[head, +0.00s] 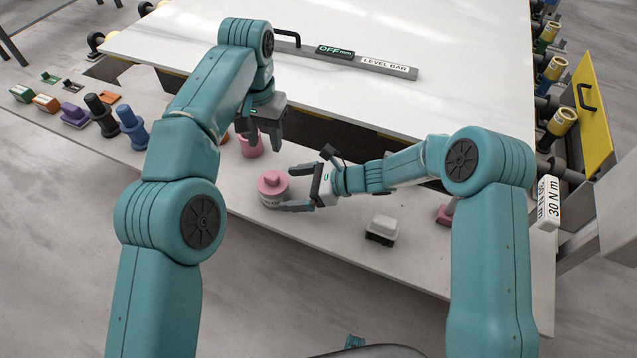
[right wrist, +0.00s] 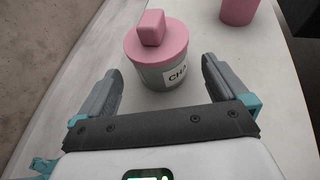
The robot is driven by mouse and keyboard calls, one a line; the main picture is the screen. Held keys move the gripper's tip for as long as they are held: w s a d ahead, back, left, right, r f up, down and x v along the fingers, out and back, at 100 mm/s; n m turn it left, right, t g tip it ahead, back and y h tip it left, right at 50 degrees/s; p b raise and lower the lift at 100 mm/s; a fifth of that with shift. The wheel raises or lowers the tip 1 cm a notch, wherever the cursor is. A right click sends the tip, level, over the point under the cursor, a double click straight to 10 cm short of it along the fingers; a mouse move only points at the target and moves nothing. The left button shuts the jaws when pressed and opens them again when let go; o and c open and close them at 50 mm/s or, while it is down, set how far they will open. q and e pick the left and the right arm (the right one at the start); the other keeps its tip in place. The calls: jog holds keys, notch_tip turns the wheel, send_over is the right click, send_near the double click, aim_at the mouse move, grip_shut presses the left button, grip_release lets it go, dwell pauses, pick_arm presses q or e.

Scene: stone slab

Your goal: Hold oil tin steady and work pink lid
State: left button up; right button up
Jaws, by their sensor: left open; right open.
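The tin (right wrist: 155,75) is a short grey pot with a white label, only partly readable, and it stands upright on the slab. Its pink lid (head: 272,184) with a block-shaped knob sits on top; it also shows in the right wrist view (right wrist: 156,42). My right gripper (head: 288,188) is open and low, with its fingers pointing at the tin from the right. In the right wrist view the tin lies just ahead of and between the fingertips. My left gripper (head: 262,138) is open, pointing down, above and behind the tin, by a pink cup.
The pink cup (head: 251,148) stands behind the tin and is partly hidden by my left gripper. A white-topped block (head: 381,229) sits to the right. Several coloured items line the left. A level bar (head: 345,61) lies on the large white slab (head: 450,100) behind.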

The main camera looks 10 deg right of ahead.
aim_at(278, 190)
jog(key=x, duration=0.5)
jog(key=c, duration=1.5)
jog(key=shift+o, duration=0.2)
